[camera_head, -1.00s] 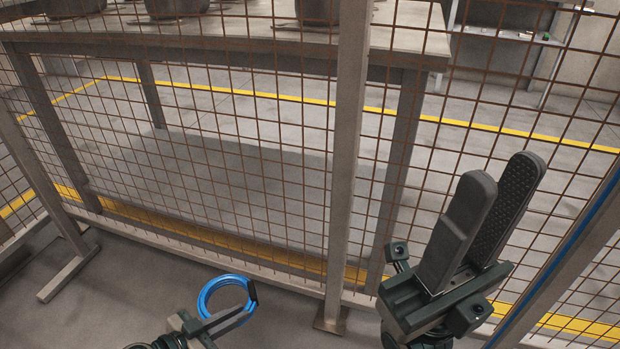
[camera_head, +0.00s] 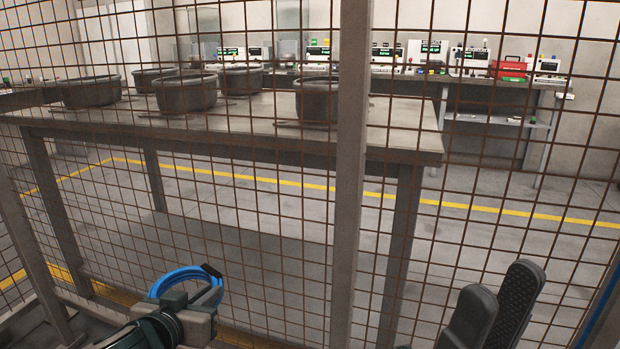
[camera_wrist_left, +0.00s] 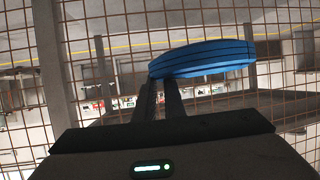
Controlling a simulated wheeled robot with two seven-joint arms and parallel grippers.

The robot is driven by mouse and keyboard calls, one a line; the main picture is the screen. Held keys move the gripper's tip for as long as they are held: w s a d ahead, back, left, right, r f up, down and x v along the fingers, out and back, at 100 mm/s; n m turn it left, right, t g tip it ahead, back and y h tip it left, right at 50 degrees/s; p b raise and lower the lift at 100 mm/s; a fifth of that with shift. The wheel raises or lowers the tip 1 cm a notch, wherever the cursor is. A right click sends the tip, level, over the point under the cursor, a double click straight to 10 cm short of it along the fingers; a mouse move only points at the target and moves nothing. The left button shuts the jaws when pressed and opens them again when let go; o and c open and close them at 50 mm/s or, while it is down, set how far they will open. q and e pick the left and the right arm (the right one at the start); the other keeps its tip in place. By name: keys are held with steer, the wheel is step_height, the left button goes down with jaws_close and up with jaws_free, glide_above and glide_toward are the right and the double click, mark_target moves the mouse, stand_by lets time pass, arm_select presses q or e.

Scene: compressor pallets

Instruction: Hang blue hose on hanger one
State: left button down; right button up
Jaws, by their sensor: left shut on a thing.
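The blue hose (camera_head: 172,278) is a coiled ring at the lower left of the head view, in front of the mesh fence. My left gripper (camera_head: 208,285) is shut on the hose and holds it up off the floor. In the left wrist view the coil (camera_wrist_left: 205,58) lies across the tips of my left gripper (camera_wrist_left: 161,88) and extends to the right. My right gripper (camera_head: 497,295) is at the lower right, empty, with a gap between its fingers. I cannot make out hanger one in either view.
A wire mesh fence with a grey post (camera_head: 350,180) stands close in front of me. Behind it is a table (camera_head: 250,125) with several dark round tubs (camera_head: 185,95). A workbench with instruments (camera_head: 470,78) is along the back wall. Yellow lines mark the floor.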

arm_select(q)
step_height(320, 180, up, 7)
steer(key=w+n+y, duration=0.1)
steer(key=w+y, duration=0.1)
steer(key=shift+a+r+n, duration=0.2)
steer(key=shift+n, duration=0.2)
